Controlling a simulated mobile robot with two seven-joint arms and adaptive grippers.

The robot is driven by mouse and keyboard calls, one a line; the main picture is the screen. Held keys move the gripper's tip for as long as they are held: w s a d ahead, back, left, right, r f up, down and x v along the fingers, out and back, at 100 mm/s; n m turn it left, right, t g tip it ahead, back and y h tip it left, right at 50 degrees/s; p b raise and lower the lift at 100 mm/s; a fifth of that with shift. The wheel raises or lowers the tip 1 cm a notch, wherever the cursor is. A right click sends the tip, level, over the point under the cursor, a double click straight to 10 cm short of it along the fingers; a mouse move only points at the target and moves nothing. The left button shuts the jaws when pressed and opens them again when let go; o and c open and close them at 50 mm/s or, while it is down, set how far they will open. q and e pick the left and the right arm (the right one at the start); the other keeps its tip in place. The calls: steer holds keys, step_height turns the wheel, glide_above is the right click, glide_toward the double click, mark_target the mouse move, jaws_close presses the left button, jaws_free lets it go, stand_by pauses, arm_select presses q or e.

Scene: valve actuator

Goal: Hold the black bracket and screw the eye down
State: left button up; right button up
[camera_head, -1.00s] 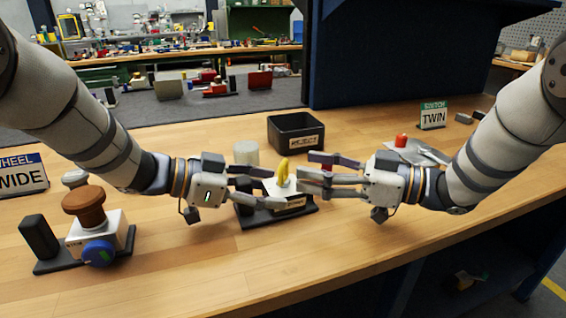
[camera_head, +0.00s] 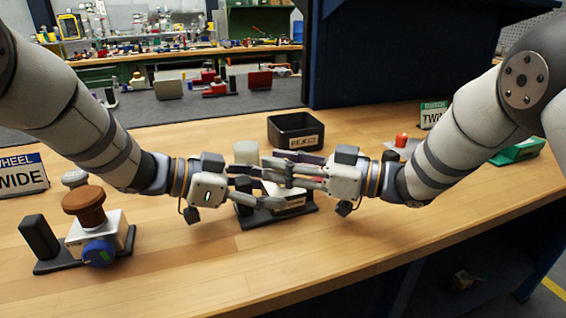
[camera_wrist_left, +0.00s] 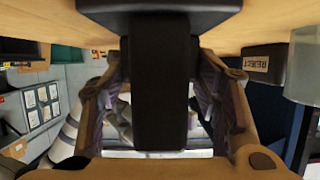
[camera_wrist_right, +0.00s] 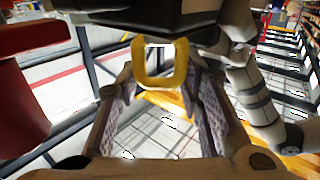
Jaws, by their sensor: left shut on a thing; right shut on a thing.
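A white block (camera_head: 287,196) on a black base (camera_head: 246,220) stands mid-table. The black bracket (camera_wrist_left: 160,85) rises upright between the fingers of my left gripper (camera_head: 264,188), which is shut on it. The yellow eye, a rounded loop, shows in the right wrist view (camera_wrist_right: 160,82) between the fingers of my right gripper (camera_head: 270,172), which is shut on it. In the head view the right fingers hide the eye. I cannot tell how far the eye is screwed in.
A black reject bin (camera_head: 295,140) and a pale cylinder (camera_head: 246,153) stand behind the block. At left is another unit with a brown knob (camera_head: 84,200) and blue wheel (camera_head: 98,253). A red-topped part (camera_head: 401,141) lies behind my right arm. The front table is clear.

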steer(key=shift+t, duration=0.3)
steer(key=m+t+h, duration=0.5)
steer(key=t, duration=0.1)
steer(key=shift+r+m+t, duration=0.1)
steer(key=shift+m+t, duration=0.3)
steer(key=shift+a+m+t+h, duration=0.1)
steer(key=shift+m+t+h, duration=0.8)
steer(key=shift+h, duration=0.5)
steer(key=shift+m+t+h, duration=0.7)
steer(key=shift+m+h, duration=0.4)
steer(key=shift+h, duration=0.3)
arm_select(q)
steer(key=shift+f, duration=0.1)
arm_select(e)
steer(key=shift+r, duration=0.1)
steer(key=o, duration=1.2)
steer(key=shift+h, duration=0.3)
